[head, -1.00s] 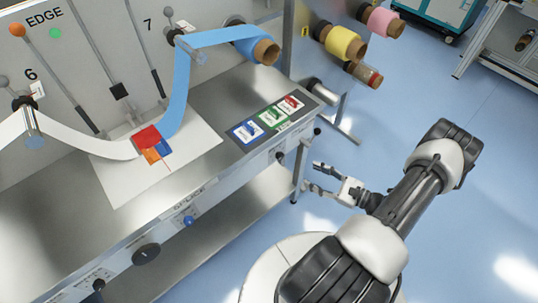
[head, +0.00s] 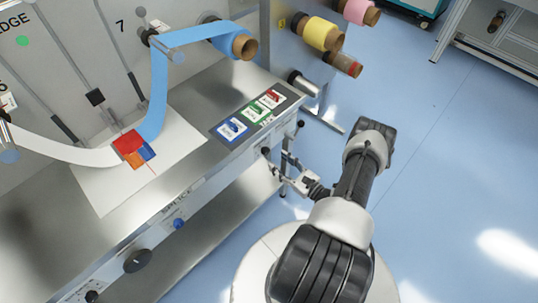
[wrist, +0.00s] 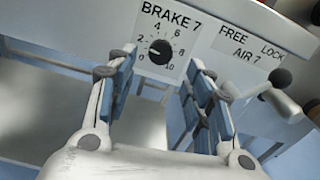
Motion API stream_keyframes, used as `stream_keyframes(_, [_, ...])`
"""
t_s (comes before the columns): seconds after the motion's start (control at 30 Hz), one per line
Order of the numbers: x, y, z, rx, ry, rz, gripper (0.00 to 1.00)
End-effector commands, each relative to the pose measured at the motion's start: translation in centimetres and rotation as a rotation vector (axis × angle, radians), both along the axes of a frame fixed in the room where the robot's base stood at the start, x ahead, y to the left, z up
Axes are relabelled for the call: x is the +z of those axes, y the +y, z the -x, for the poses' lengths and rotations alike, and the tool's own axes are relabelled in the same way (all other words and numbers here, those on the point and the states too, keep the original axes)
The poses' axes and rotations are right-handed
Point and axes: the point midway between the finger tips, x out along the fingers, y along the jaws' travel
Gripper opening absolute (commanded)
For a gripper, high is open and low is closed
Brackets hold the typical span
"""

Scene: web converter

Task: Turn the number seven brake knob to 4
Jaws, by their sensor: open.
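My gripper (wrist: 160,72) is open, one finger to the left of the knob and one to the right, and nothing is between the pads. The fingers appear apart from the knob. In the head view my gripper (head: 280,166) is at the front side of the machine table, near its right end. The knob's face is hard to make out there.
The machine table (head: 190,167) overhangs the front panel. Blue floor (head: 440,180) is clear on the right.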

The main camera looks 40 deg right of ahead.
Motion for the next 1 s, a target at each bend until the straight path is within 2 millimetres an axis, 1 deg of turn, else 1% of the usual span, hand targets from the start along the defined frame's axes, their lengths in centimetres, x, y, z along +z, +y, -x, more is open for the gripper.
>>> stream_keyframes(0.03, [-0.1,0.3,-1.2,0.007,0.000,0.001,0.47])
stream_keyframes(0.2, [0.0,0.4,-4.1,0.005,-0.002,0.002,0.47])
stream_keyframes(0.3, [0.0,0.5,-5.3,0.003,-0.001,0.002,0.47])
stream_keyframes(0.4, [0.0,0.5,-5.9,0.002,-0.001,0.000,0.47])
stream_keyframes(0.73, [0.0,0.5,-6.2,0.000,-0.001,0.000,0.47])
stream_keyframes(1.0, [0.0,0.5,-6.2,0.000,-0.001,0.000,0.30])
